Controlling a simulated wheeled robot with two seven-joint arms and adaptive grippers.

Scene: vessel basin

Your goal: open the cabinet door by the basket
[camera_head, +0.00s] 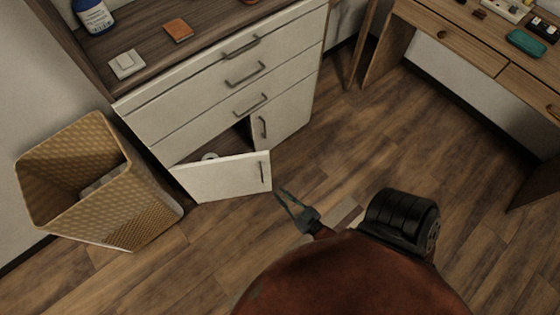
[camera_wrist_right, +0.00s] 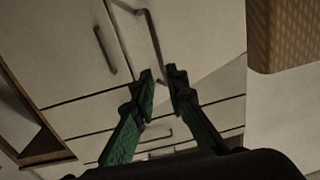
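The cabinet door by the basket (camera_head: 222,178) is a white panel in the lower left of the cabinet, standing partly open with a dark gap above it. Its grey bar handle (camera_head: 263,172) is near its right edge; in the wrist view the handle (camera_wrist_right: 150,35) runs down towards the gap between my fingertips. My right gripper (camera_head: 282,195) is just right of the door's free edge. In the wrist view its green fingers (camera_wrist_right: 162,78) are apart, with no clear grip on the handle. My left gripper is not in view.
A woven tan basket (camera_head: 150,205) stands left of the door, close to it. The other lower door (camera_head: 285,120) is closed, below several drawers. A small white object (camera_head: 210,157) shows inside the cabinet. A wooden desk (camera_head: 455,50) is at right; open floor (camera_head: 400,135) lies between.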

